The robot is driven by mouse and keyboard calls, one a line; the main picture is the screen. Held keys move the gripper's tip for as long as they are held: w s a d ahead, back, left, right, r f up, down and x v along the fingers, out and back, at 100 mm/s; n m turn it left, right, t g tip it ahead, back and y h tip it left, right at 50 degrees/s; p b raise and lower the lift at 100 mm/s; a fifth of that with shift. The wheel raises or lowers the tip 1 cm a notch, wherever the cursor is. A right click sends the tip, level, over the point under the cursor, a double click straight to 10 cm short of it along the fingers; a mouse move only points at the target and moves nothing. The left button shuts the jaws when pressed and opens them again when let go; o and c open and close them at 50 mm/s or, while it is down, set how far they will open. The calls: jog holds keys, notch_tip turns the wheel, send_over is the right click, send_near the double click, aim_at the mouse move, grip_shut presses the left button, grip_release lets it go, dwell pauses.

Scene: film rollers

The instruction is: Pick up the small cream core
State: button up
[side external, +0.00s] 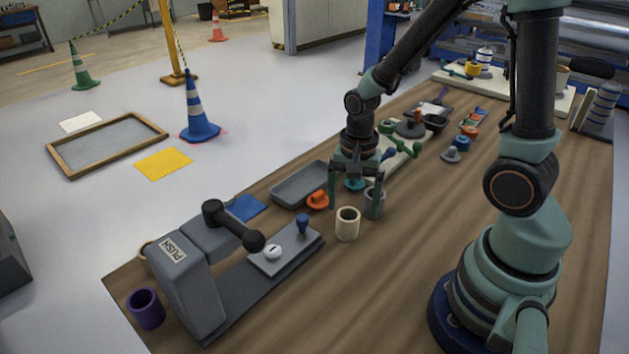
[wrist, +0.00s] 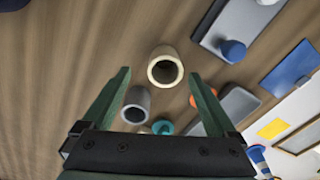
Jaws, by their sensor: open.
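The small cream core (side external: 347,224) is a short hollow cylinder standing upright on the wooden table in the side view. In the wrist view the cream core (wrist: 165,67) lies ahead of the fingertips, near the middle between them. My gripper (side external: 354,203) is open and empty, with its fingers pointing down, just behind and above the core. In the wrist view my gripper (wrist: 159,75) shows both green fingers spread wide. A grey core (side external: 374,202) stands right beside the fingers; it also shows between them in the wrist view (wrist: 136,103).
An orange piece (side external: 318,200) and a grey tray (side external: 301,184) lie left of the gripper. A grey press with a black-knobbed lever (side external: 238,226) stands front left, near a purple core (side external: 146,308). The table right of the cream core is clear.

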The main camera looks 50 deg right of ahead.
aim_at(348, 218)
jog(key=shift+w+f, duration=0.2)
jog(key=shift+f, duration=1.15)
jog(key=shift+w+f, duration=0.2)
jog(key=shift+f, duration=1.1)
jog(key=c, duration=1.4)
jog(key=shift+c, duration=0.2)
jog(key=shift+r, duration=0.15)
